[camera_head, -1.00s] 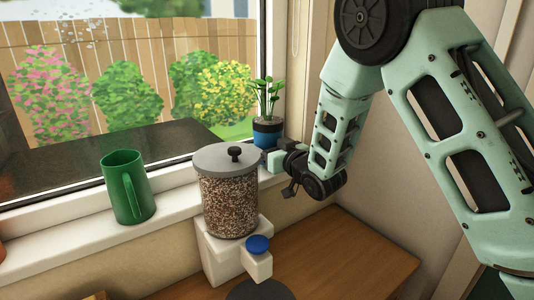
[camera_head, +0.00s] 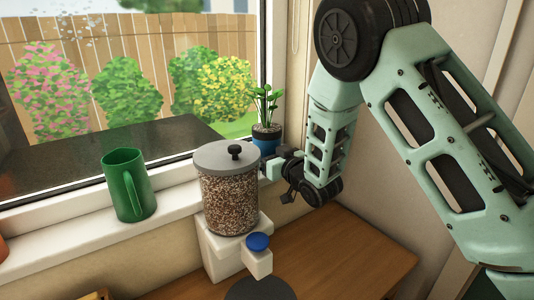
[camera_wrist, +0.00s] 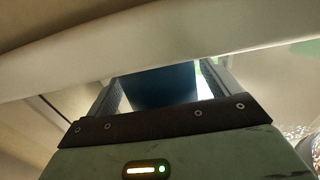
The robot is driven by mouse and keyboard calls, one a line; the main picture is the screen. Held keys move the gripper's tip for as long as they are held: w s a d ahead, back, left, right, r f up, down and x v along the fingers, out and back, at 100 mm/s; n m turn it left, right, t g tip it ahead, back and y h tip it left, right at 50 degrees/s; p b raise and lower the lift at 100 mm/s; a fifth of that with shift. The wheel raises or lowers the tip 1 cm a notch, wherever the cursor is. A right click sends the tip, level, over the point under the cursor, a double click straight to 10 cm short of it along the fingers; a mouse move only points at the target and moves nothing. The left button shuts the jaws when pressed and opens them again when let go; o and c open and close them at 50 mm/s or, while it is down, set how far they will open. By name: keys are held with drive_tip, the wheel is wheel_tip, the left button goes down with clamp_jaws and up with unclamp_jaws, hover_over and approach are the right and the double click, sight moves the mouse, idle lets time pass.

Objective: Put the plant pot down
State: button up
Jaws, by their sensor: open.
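The plant pot (camera_head: 266,140) is blue, with dark soil and a green leafy plant (camera_head: 265,105). It is upright in the right corner of the window sill (camera_head: 180,200); its base is partly hidden, so contact with the sill is not clear. My gripper (camera_head: 271,167) is low beside the pot, on the room side, partly behind the jar. In the wrist view the blue pot (camera_wrist: 162,85) shows between the two spread fingers of my gripper (camera_wrist: 163,82). The jaws are open. A pale ledge crosses that view and hides part of the pot.
A lidded glass jar of cereal (camera_head: 231,190) on a white dispenser stands just left of my gripper. A green mug (camera_head: 128,185) stands on the sill further left. A wooden surface (camera_head: 345,250) lies below. The wall is close on the right.

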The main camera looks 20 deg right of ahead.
drive_tip(key=shift+r, duration=0.1)
drive_tip(key=shift+r+p, duration=0.2)
drive_tip(key=shift+p, duration=0.1)
drive_tip(key=b+v, duration=0.3)
drive_tip(key=v, duration=0.9)
drive_tip(key=shift+d+f, duration=0.1)
